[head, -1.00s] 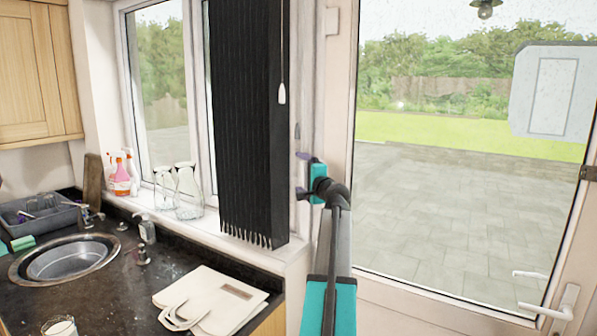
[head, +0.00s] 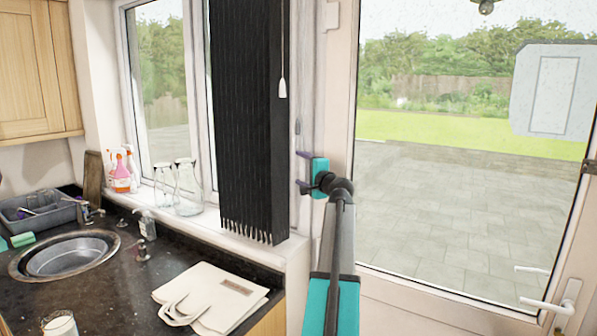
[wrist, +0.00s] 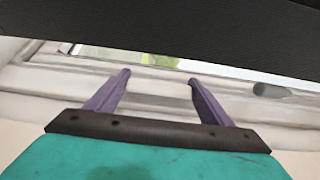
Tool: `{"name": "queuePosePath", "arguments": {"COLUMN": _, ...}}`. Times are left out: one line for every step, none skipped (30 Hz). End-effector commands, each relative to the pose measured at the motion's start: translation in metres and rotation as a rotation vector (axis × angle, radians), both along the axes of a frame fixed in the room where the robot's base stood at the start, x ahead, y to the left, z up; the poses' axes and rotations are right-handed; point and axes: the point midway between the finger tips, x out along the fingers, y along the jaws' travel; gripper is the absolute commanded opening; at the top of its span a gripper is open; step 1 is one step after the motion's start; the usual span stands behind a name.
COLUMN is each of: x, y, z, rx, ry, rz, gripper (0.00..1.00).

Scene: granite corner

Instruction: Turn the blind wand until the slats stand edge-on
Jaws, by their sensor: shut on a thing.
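The blind (head: 243,120) is black, with vertical slats drawn together in front of the window; their lower ends form a jagged row. A white cord pull (head: 282,88) hangs against its right side. A thin grey upright line, apparently the wand (head: 298,125), runs just right of the blind. The blind's dark side (wrist: 160,35) fills the top there.
The window sill (head: 215,235) holds glass bottles (head: 187,190) and spray bottles (head: 122,172). A sink (head: 66,257) and a cream bag (head: 215,295) are on the dark worktop. A glazed door (head: 450,210) stands at right.

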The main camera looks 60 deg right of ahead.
Motion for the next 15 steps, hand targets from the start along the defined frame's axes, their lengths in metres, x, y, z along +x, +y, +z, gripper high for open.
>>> {"name": "queuePosePath", "arguments": {"x": -0.0006, "y": -0.0034, "z": -0.0004, "rx": -0.001, "ry": -0.006, "rz": 0.008, "gripper": 0.52}}
{"name": "queuePosePath", "arguments": {"x": -0.0006, "y": -0.0035, "z": -0.0003, "rx": -0.001, "ry": -0.006, "rz": 0.016, "gripper": 0.52}}
{"name": "queuePosePath", "arguments": {"x": -0.0005, "y": -0.0035, "z": -0.0002, "rx": -0.001, "ry": -0.007, "rz": 0.028, "gripper": 0.52}}
{"name": "queuePosePath", "arguments": {"x": -0.0005, "y": -0.0035, "z": 0.0, "rx": -0.001, "ry": -0.008, "rz": 0.035, "gripper": 0.52}}
{"name": "queuePosePath", "arguments": {"x": -0.0004, "y": -0.0034, "z": 0.0002, "rx": -0.002, "ry": -0.007, "rz": 0.044, "gripper": 0.52}}
{"name": "queuePosePath", "arguments": {"x": -0.0003, "y": -0.0035, "z": 0.0004, "rx": -0.002, "ry": -0.007, "rz": 0.056, "gripper": 0.52}}
{"name": "queuePosePath", "arguments": {"x": -0.0002, "y": -0.0035, "z": 0.0007, "rx": -0.003, "ry": -0.007, "rz": 0.064, "gripper": 0.52}}
{"name": "queuePosePath", "arguments": {"x": -0.0001, "y": -0.0034, "z": 0.0008, "rx": -0.003, "ry": -0.007, "rz": 0.074, "gripper": 0.52}}
{"name": "queuePosePath", "arguments": {"x": -0.0001, "y": -0.0037, "z": 0.0011, "rx": -0.003, "ry": -0.007, "rz": 0.086, "gripper": 0.52}}
{"name": "queuePosePath", "arguments": {"x": -0.0001, "y": -0.0037, "z": 0.0011, "rx": -0.003, "ry": -0.007, "rz": 0.097, "gripper": 0.52}}
{"name": "queuePosePath", "arguments": {"x": -0.0002, "y": -0.0039, "z": 0.0011, "rx": -0.003, "ry": -0.007, "rz": 0.106, "gripper": 0.52}}
{"name": "queuePosePath", "arguments": {"x": -0.0004, "y": -0.0041, "z": 0.0012, "rx": -0.002, "ry": -0.007, "rz": 0.118, "gripper": 0.52}}
{"name": "queuePosePath", "arguments": {"x": -0.0004, "y": -0.0039, "z": 0.0014, "rx": -0.002, "ry": -0.007, "rz": 0.128, "gripper": 0.52}}
{"name": "queuePosePath", "arguments": {"x": -0.0005, "y": -0.0039, "z": 0.0018, "rx": -0.003, "ry": -0.007, "rz": 0.136, "gripper": 0.52}}
{"name": "queuePosePath", "arguments": {"x": -0.0005, "y": -0.0035, "z": 0.0023, "rx": -0.003, "ry": -0.007, "rz": 0.145, "gripper": 0.52}}
